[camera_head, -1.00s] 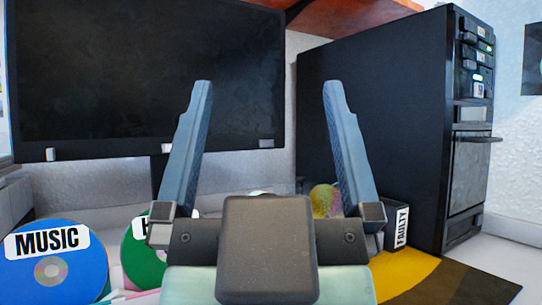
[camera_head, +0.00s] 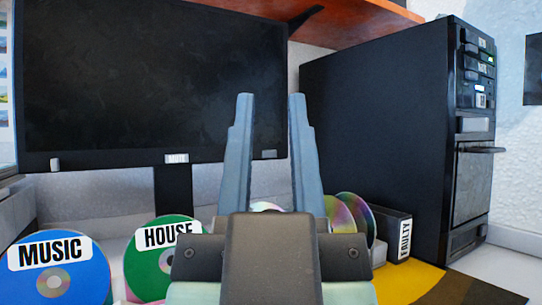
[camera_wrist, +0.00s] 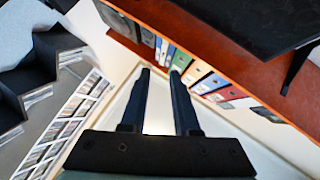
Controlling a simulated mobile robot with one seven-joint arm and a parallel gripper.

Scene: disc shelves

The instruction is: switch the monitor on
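The monitor (camera_head: 140,80) stands at the left in the head view, and its screen is dark. Its lower bezel carries a small light button at the left (camera_head: 55,165), a labelled one in the middle (camera_head: 177,158) and another at the right (camera_head: 269,154). My gripper (camera_head: 271,98) points up in front of the monitor's right edge, with nothing between its fingers. The fingers are partly open, with a narrow gap. In the wrist view my gripper (camera_wrist: 160,72) also shows a gap between the fingers. I see no contact with the monitor.
A black computer tower (camera_head: 385,130) stands at the right. A blue MUSIC disc (camera_head: 55,283), a green HOUSE disc (camera_head: 150,262) and a dark FAULTY box (camera_head: 393,235) sit below. An orange-red shelf (camera_head: 365,18) hangs above; the wrist view shows folders (camera_wrist: 198,72).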

